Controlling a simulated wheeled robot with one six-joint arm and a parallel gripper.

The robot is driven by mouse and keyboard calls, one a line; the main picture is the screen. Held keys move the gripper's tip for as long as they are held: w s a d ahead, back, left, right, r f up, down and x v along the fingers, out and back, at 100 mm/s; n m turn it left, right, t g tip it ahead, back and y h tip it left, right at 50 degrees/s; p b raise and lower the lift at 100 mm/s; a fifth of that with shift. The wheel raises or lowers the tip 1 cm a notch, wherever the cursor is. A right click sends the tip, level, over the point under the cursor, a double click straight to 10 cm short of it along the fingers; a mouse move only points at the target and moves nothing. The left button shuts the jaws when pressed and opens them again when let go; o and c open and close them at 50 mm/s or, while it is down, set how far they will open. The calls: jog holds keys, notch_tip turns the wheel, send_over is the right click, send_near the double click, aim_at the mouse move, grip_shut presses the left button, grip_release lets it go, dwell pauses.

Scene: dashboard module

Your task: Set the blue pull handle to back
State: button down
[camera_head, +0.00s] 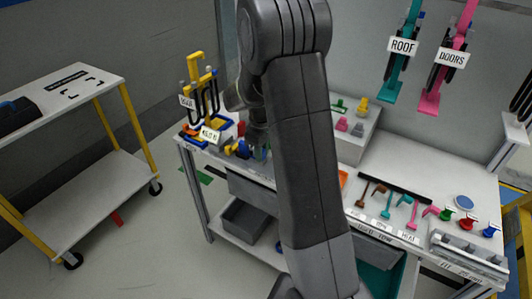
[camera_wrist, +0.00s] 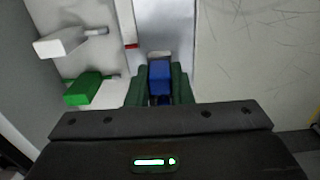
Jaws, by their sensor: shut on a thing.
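The blue pull handle (camera_wrist: 160,75) is in the upper middle of the wrist view, between the two dark green fingers of my gripper (camera_wrist: 160,88). The fingers are shut on it from both sides. A pale metal strip runs behind it. In the head view my gripper (camera_head: 257,142) points down at the left end of the workbench, and my own arm hides part of that area. The handle's exact position along its travel cannot be told.
In the wrist view a white handle (camera_wrist: 60,42) and a green handle (camera_wrist: 90,88) stick out left of the fingers. In the head view, several small tools lie on the bench (camera_head: 440,180) to the right. A white cart (camera_head: 75,190) stands at the left, with open floor between.

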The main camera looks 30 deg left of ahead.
jog(key=c, duration=1.3)
grip_release()
notch_tip(320, 180, up, 14)
jog(key=shift+f, duration=0.1)
notch_tip(320, 180, down, 14)
jog(key=shift+r, duration=0.1)
jog(key=shift+s+d, duration=0.1)
jog(key=shift+d, duration=1.45)
